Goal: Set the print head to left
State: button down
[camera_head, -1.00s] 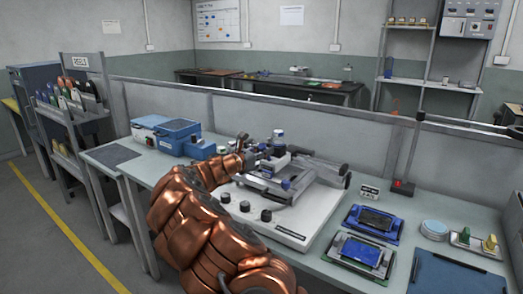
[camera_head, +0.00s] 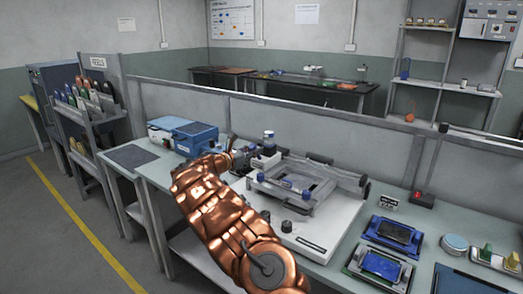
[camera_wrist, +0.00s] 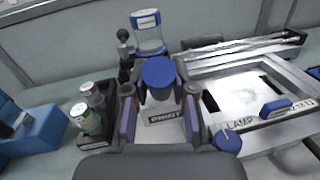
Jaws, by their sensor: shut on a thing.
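The print head is a pale block with a PRINT label (camera_wrist: 165,118) and a round blue knob on top. In the head view the print head (camera_head: 265,161) sits at the left end of the flatbed printer (camera_head: 322,230), beside its framed window. My gripper (camera_wrist: 160,104) is shut on it, one finger on each side, in the wrist view. In the head view my copper arm partly covers the gripper (camera_head: 246,160) and the printer's left edge. The window frame (camera_wrist: 185,87), with a LAMP label on its near bar, lies right of the gripper.
A blue-capped jar (camera_wrist: 148,38) stands behind the print head. A black holder with small bottles (camera_wrist: 90,112) is close on the left, then a blue case (camera_head: 195,138). Blue trays (camera_head: 380,265) lie right of the printer. A grey partition runs behind the bench.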

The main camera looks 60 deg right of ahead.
jog(key=shift+w+a+f, duration=0.1)
jog(key=shift+w, duration=0.85)
jog(key=shift+w, duration=0.1)
jog(key=c, duration=0.9)
grip_release()
jog(key=shift+c, duration=0.2)
jog(key=a, duration=0.4)
jog(key=w+a, duration=0.1)
jog(key=a, duration=0.2)
jog(key=w+a, duration=0.1)
jog(key=a, duration=0.3)
jog(key=shift+w+a, duration=0.1)
jog(key=shift+a, duration=0.25)
